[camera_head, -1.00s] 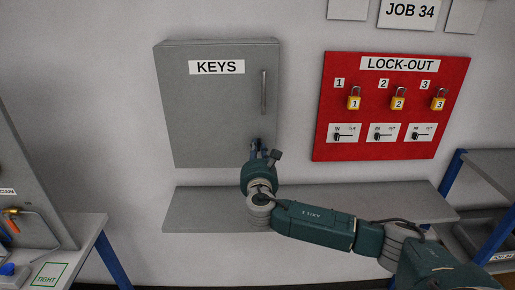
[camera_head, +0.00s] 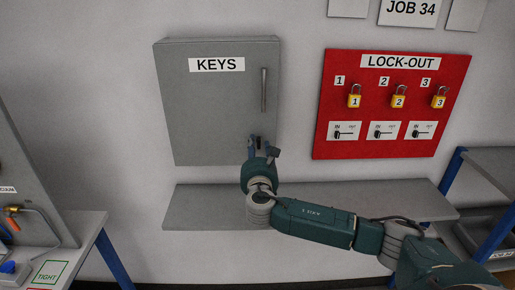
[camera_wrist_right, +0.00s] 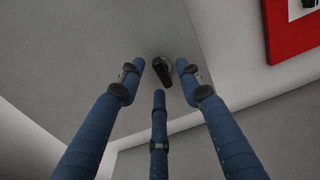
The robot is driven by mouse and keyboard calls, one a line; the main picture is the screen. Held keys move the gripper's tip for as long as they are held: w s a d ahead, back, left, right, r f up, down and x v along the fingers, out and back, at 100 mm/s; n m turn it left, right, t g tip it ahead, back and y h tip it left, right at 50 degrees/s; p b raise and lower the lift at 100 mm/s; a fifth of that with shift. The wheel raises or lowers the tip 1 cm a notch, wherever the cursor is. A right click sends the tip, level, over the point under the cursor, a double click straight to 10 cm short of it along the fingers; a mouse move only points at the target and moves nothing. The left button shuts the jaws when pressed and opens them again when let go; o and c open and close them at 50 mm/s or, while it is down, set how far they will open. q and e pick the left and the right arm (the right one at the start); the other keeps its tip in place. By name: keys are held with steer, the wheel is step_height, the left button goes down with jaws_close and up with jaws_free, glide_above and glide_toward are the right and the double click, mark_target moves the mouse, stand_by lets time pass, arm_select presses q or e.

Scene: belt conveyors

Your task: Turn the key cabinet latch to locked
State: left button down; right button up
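The grey key cabinet (camera_head: 210,115) hangs on the wall with its door shut, a KEYS label and a vertical handle (camera_head: 263,90). My right gripper (camera_head: 258,143) is at the cabinet's lower right corner. In the right wrist view its blue fingers (camera_wrist_right: 160,85) are spread apart with the small dark latch (camera_wrist_right: 162,72) beyond and between their tips. The fingers seem not to grip the latch; whether any touches it I cannot tell. In the head view the gripper hides the latch. My left gripper is not in view.
A red LOCK-OUT board (camera_head: 390,105) with yellow padlocks and small switches hangs right of the cabinet. A grey shelf (camera_head: 350,195) runs below, under my right arm. A bench (camera_head: 75,235) stands at left and a rack (camera_head: 485,190) at right.

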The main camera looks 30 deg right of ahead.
steer(key=v, duration=1.2)
steer(key=shift+d, duration=0.1)
